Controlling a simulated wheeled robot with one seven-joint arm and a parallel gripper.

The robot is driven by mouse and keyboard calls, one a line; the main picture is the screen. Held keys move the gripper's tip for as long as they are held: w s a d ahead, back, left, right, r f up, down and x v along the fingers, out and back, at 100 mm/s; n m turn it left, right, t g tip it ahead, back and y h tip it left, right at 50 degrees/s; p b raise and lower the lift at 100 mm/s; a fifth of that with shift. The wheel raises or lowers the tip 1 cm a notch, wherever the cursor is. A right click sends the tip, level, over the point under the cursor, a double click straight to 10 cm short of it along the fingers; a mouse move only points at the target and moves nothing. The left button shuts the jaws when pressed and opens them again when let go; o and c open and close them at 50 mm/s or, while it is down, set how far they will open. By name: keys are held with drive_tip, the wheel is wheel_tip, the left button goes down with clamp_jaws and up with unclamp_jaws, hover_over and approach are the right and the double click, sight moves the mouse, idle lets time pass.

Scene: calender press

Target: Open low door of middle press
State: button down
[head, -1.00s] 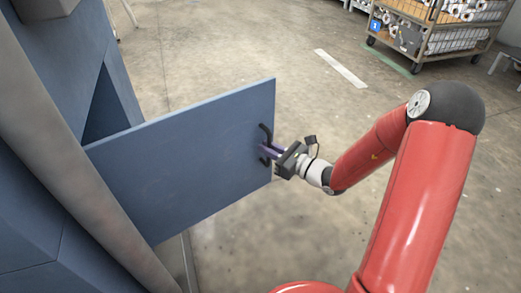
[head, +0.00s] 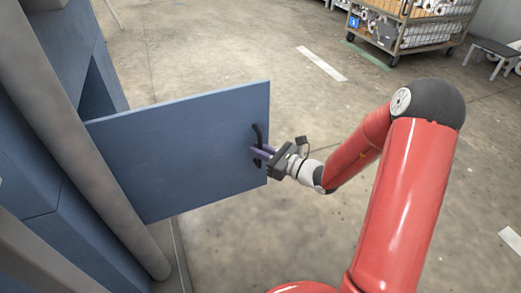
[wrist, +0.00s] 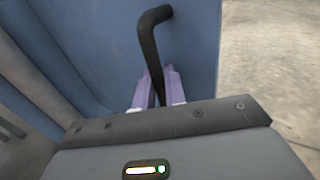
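The low door (head: 185,150) is a flat blue panel that stands swung out from the blue press (head: 40,150) at the left, with a dark opening behind it. Its black bar handle (head: 258,134) is near the free edge. My gripper (head: 262,152) is at the handle. In the wrist view the handle (wrist: 152,48) passes between the two purple fingers of my gripper (wrist: 157,90). The fingers are close on both sides of the bar. The handle's lower end is hidden behind the gripper body.
A grey round pipe (head: 85,140) runs in front of the press at the left. A wheeled cart (head: 415,25) with white rolls stands at the back right, with a small bench (head: 492,55) beside it. The concrete floor around the door is clear.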

drive_tip(key=c, duration=1.6)
unclamp_jaws()
drive_tip(key=shift+a, duration=0.1)
drive_tip(key=shift+o, duration=0.2)
drive_tip(key=v, duration=0.7)
drive_tip(key=shift+s+d, duration=0.3)
